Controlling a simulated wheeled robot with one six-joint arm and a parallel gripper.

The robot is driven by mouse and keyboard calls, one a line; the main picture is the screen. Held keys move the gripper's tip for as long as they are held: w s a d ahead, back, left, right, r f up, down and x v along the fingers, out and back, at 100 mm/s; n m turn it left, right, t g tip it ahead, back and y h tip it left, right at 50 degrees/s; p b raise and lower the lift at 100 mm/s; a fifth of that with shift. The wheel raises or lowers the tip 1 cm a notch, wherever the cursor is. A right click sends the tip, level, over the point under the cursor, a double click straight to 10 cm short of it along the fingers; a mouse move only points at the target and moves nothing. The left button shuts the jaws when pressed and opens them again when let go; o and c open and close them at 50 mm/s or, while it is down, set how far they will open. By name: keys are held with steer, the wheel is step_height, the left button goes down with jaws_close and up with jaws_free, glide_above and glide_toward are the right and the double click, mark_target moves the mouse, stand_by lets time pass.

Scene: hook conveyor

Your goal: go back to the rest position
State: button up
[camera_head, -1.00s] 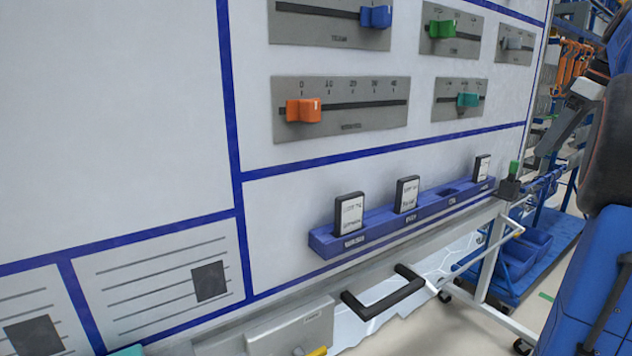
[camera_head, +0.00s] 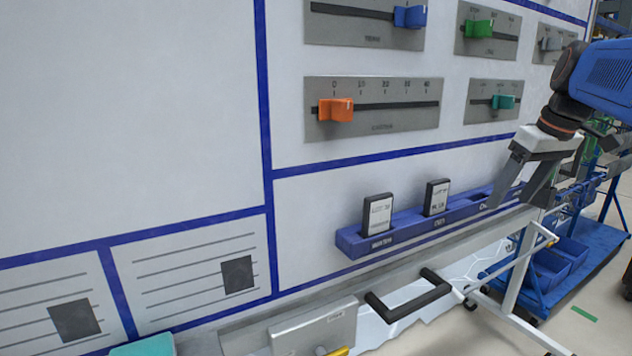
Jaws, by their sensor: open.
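My gripper (camera_head: 515,205) is at the right, in front of the right end of the blue card holder (camera_head: 350,243). Its two grey fingers point down and stand apart, with nothing seen between them. Two black-framed white cards stand upright in the holder, a left card (camera_head: 377,215) and a middle card (camera_head: 436,197). The holder's right end is partly hidden behind my gripper, so I cannot tell whether a card stands there.
The white board (camera_head: 150,120) carries sliders with an orange knob (camera_head: 336,110), a blue knob (camera_head: 410,17), a green knob (camera_head: 479,29) and a teal knob (camera_head: 503,102). A black handle (camera_head: 410,296) juts out below the holder. A blue cart (camera_head: 590,255) stands at the right.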

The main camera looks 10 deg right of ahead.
steer(key=s+a+f, duration=0.5)
steer(key=a+f, duration=0.1)
steer(key=f, duration=0.2)
steer(key=s+a+f+m, duration=0.1)
steer(key=s+a+f, duration=0.4)
steer(key=f, duration=0.3)
steer(key=s+a+f+m+t, duration=0.1)
steer(key=s+a+f, duration=0.5)
steer(key=a+f, duration=0.1)
steer(key=shift+f+h, duration=0.4)
steer(key=shift+f, duration=0.05)
